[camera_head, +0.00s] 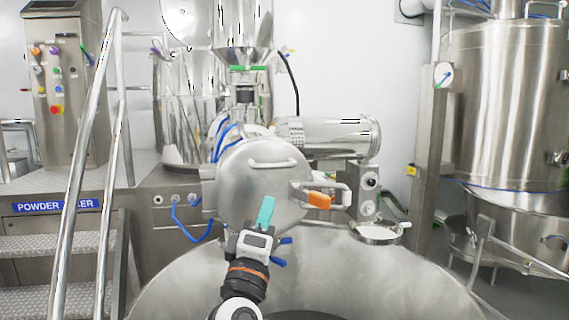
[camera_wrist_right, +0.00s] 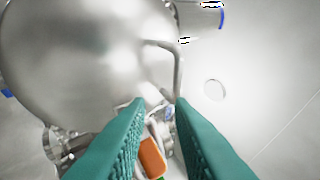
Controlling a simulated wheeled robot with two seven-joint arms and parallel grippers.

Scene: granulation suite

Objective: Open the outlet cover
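The round steel outlet cover (camera_head: 250,185) faces me in the middle of the head view and looks closed. It carries a bar handle (camera_head: 272,163) near its top. An orange-gripped latch (camera_head: 319,200) sits at its right edge. My right gripper (camera_head: 267,203) is in front of the cover's lower part, left of the latch. In the right wrist view its teal fingers (camera_wrist_right: 160,102) are spread apart with nothing held. The orange grip (camera_wrist_right: 152,158) shows between them, farther off, and the cover (camera_wrist_right: 75,60) fills the upper left. My left gripper is not in view.
A large steel bowl (camera_head: 400,280) opens below the cover. A valve block (camera_head: 368,190) stands to the right of the latch. Metal steps (camera_head: 50,245) with a handrail (camera_head: 88,150) are at left, and a tall steel vessel (camera_head: 505,110) is at right.

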